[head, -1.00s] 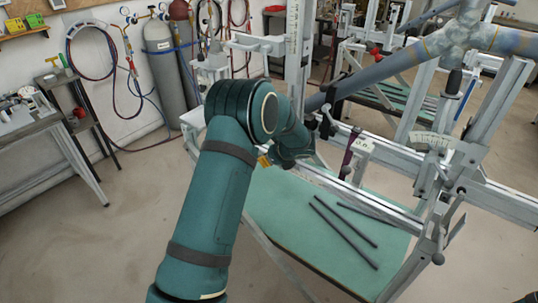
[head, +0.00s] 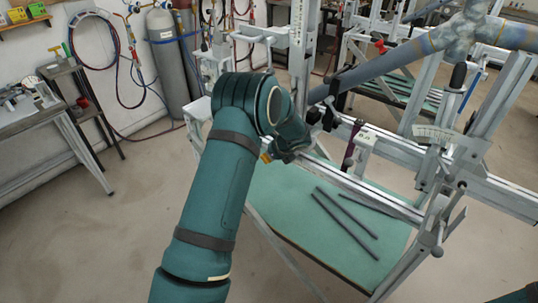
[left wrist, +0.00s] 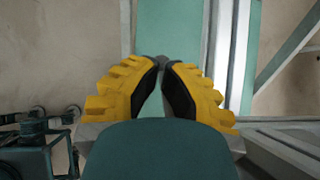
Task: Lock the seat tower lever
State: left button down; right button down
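The frame jig's near rail (head: 385,200) runs across the right half of the head view. A vertical post (head: 303,45) with a printed scale stands behind my left forearm. I cannot tell which part is the seat tower lever; a dark clamp (head: 327,115) sits by the post, and a black-knobbed handle (head: 458,75) is farther right. My left gripper is mostly hidden behind its own wrist in the head view. In the left wrist view, the yellow fingers of my left gripper (left wrist: 163,64) come together at their tips. Nothing clearly shows held there. My right gripper is out of view.
A green shelf (head: 290,205) under the rail carries several dark rods (head: 345,225). A workbench (head: 45,115) and a gas cylinder (head: 168,60) stand at the left. A second jig with a red knob (head: 379,46) is behind. Floor at the left is open.

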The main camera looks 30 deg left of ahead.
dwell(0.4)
pick_arm(q)
jog(key=v, duration=1.2)
